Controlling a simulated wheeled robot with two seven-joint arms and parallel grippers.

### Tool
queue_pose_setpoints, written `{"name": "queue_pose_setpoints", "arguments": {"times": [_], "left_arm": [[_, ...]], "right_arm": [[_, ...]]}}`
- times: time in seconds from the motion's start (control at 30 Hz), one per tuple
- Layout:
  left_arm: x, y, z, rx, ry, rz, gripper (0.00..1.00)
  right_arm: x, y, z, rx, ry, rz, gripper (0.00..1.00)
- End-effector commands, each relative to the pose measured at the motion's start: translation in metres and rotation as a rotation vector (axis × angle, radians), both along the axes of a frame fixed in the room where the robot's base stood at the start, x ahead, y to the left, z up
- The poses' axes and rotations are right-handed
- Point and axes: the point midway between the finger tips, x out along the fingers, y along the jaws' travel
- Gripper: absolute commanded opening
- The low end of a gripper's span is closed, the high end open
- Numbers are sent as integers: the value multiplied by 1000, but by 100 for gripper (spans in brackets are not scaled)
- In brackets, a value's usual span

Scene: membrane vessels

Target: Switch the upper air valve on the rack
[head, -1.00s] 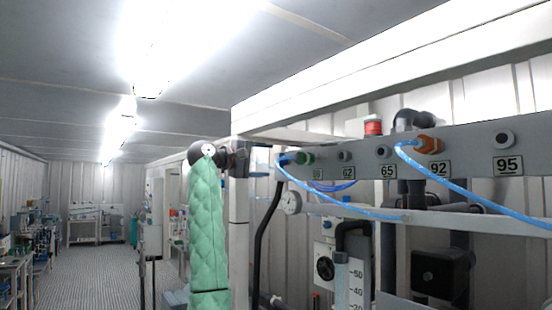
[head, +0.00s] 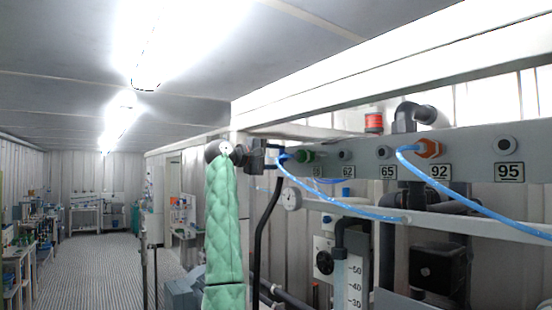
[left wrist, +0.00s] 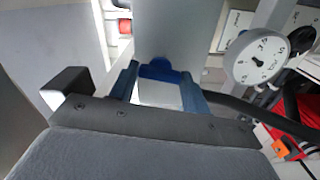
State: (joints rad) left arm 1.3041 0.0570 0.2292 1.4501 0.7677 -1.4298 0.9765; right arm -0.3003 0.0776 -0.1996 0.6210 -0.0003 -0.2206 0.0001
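A grey rack panel (head: 460,147) runs across the right of the head view. At its left end is a small blue air valve (head: 284,157) with a blue hose, beside a green fitting (head: 304,156). My left gripper (head: 272,155) is at this end, its fingers apart and pointing right at the blue valve. In the left wrist view my left gripper (left wrist: 159,88) has blue fingers on either side of a blue and pale piece (left wrist: 160,93), in front of the grey panel (left wrist: 175,30). Whether the fingers touch it is unclear. My right gripper does not show.
An orange fitting (head: 429,149) and numbered labels are along the panel. A round gauge (head: 292,199) hangs below its left end and shows large in the left wrist view (left wrist: 257,57). A black hose (head: 265,220) runs down near my arm. The aisle on the left is clear.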

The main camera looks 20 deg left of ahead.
Motion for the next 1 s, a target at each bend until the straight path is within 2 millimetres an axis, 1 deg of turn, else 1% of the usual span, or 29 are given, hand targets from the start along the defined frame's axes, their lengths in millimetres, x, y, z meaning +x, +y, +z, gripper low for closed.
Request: {"name": "queue_pose_setpoints", "arguments": {"times": [0.2, 0.37, 0.77, 0.83, 0.87, 0.9, 1.0], "left_arm": [[0, 0, -2, 4, 0, -1, 24], [0, 1, -4, 26, -18, 0, 24], [0, 1, -6, 185, -140, 2, 24], [0, 1, -6, 218, -165, 1, 24], [0, 1, -5, 232, -177, 1, 24], [0, 1, -6, 252, -193, 1, 24], [1, 2, -6, 304, -233, 2, 24]], "right_arm": [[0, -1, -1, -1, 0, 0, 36], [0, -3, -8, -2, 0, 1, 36], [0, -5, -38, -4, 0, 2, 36], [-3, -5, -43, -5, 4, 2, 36], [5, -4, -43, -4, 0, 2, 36], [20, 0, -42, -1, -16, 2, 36], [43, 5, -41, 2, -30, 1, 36]]}}
